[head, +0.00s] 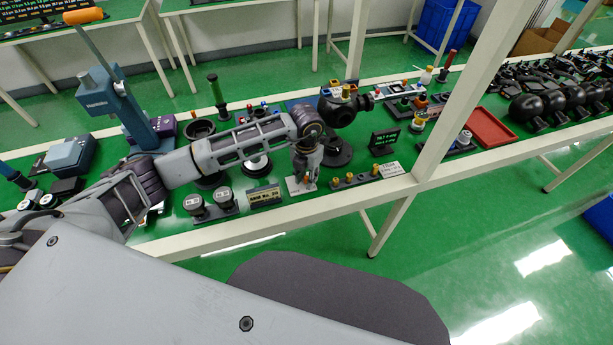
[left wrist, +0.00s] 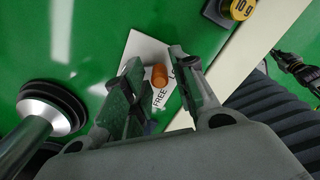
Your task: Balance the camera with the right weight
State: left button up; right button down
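The black ball-shaped camera (head: 338,108) sits on a stand with a round black base, with small coloured pieces on top. My left gripper (head: 306,183) points down in front of it, over a white card (head: 293,187). In the left wrist view, an orange cylinder (left wrist: 159,77) stands on the card (left wrist: 146,50) between the fingers (left wrist: 158,80). The fingers are apart, with gaps visible beside the cylinder. A yellow-topped 10 g weight (left wrist: 241,9) shows in the wrist view. My right gripper is not visible.
A small black display (head: 384,141) stands right of the camera. A red tray (head: 490,127) and several black cameras (head: 560,100) lie farther right. A white post (head: 460,90) rises at the bench front.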

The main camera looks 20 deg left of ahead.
pick_arm(q)
grip_shut()
